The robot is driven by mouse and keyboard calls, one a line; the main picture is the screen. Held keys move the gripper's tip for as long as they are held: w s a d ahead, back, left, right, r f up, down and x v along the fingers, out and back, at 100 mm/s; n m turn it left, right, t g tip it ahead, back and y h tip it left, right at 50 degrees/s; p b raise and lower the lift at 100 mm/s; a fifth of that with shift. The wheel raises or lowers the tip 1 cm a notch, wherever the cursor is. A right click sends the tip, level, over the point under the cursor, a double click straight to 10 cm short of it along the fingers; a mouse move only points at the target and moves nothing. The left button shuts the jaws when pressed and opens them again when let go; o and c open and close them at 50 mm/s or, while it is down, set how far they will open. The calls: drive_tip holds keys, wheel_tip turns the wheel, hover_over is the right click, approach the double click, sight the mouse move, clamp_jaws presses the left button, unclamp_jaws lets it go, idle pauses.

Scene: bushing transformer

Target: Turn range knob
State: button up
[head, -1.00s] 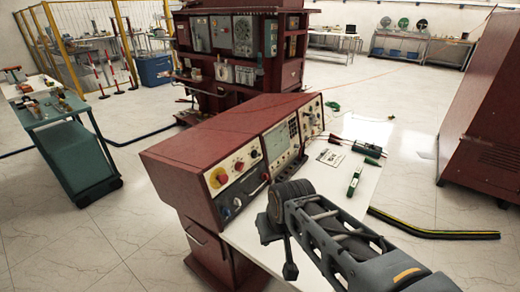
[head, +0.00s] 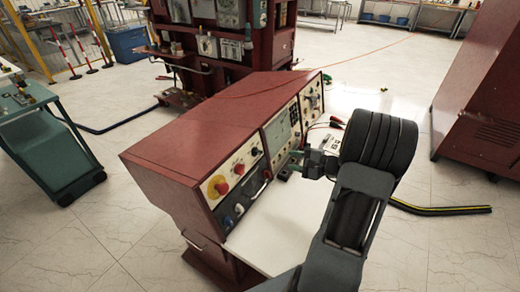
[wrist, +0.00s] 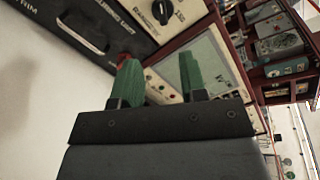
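The red console (head: 190,140) has a sloping front with white and black panels. In the wrist view, a black knob (wrist: 163,12) sits on a white panel with a label beside it that seems to begin with "Range". My gripper (wrist: 158,78) has two green fingers spread apart with nothing between them. The knob is beyond the fingertips and not touched. In the head view, my gripper (head: 291,162) is in front of the console's middle, near the screen panel (head: 279,137), and is partly hidden by my wrist. I cannot pick out the range knob clearly there.
A red knob (head: 239,169) and a yellow-ringed red button (head: 219,187) are on the left panel. A black panel with a handle (wrist: 84,34) lies beside the knob. The white worktop (head: 272,222) is under the gripper. A teal cart (head: 48,150) stands left.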

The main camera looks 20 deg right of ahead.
sight(261, 153)
drive_tip(key=x, duration=0.4)
drive_tip(key=p+x, duration=0.1)
drive_tip(key=x, duration=0.3)
drive_tip(key=p+x, duration=0.1)
drive_tip(key=x, duration=0.4)
drive_tip(key=shift+w+d, duration=0.25)
drive_tip(key=shift+d, duration=0.1)
clamp_jaws()
